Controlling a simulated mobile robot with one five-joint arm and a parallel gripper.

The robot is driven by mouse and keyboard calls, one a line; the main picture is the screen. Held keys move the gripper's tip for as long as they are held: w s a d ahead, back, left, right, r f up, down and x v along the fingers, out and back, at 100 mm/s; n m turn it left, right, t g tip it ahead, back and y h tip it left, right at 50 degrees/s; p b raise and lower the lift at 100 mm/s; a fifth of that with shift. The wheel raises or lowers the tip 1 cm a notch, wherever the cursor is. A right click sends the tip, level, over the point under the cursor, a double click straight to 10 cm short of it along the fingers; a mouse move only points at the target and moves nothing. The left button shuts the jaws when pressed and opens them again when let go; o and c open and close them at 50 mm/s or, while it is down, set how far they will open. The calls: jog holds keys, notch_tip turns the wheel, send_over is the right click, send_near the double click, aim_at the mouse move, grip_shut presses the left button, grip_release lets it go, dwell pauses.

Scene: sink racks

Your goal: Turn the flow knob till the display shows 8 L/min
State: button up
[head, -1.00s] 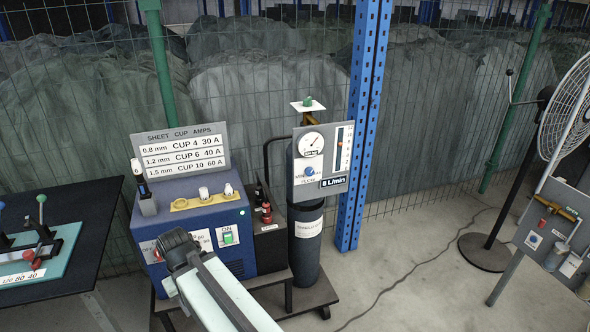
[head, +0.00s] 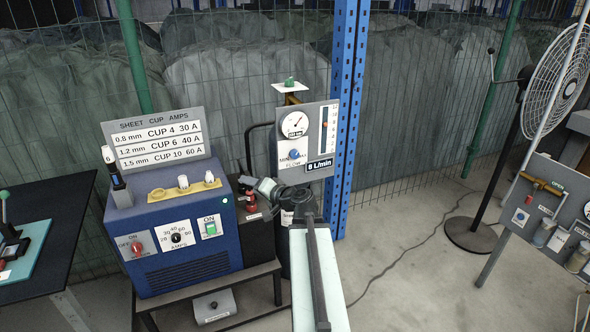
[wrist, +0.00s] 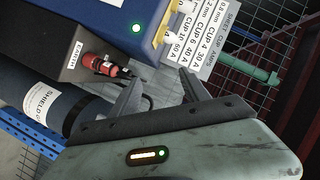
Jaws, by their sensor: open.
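The flow panel (head: 317,112) stands on the gas bottle, with a round gauge at its top. Its blue flow knob (head: 294,155) sits below the gauge, on a white dial label marked FLOW. The display (head: 319,164) beside the knob reads 8 L/min. My gripper (head: 256,185) is below and left of the knob, apart from it, in front of the panel's lower left. In the wrist view my gripper (wrist: 163,92) is open and empty, its two jaws spread. The knob and display are not in the wrist view.
The blue welder (head: 187,237) with its amps dial and cup chart stands left of my arm. A red plug (wrist: 97,64) and a shield gas bottle (wrist: 40,100) are close in the wrist view. A blue post (head: 345,110) rises just right of the panel.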

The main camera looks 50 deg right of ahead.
aim_at(295, 156)
jog(key=s+d+r+m+t+h, duration=0.1)
jog(key=s+d+r+m+h, duration=0.15)
jog(key=s+d+h, duration=0.4)
jog(key=s+d+r+m+h, duration=0.1)
jog(key=s+d+m, duration=0.25)
jog(key=d, duration=0.65)
jog(key=shift+y, duration=0.35)
jog(key=x, duration=0.6)
jog(key=a+x, duration=0.1)
jog(key=x, duration=0.1)
jog(key=shift+w+d+r+b, duration=0.2)
jog(key=shift+w+b, duration=0.2)
jog(key=shift+w, duration=0.15)
jog(key=c, duration=1.2)
grip_shut()
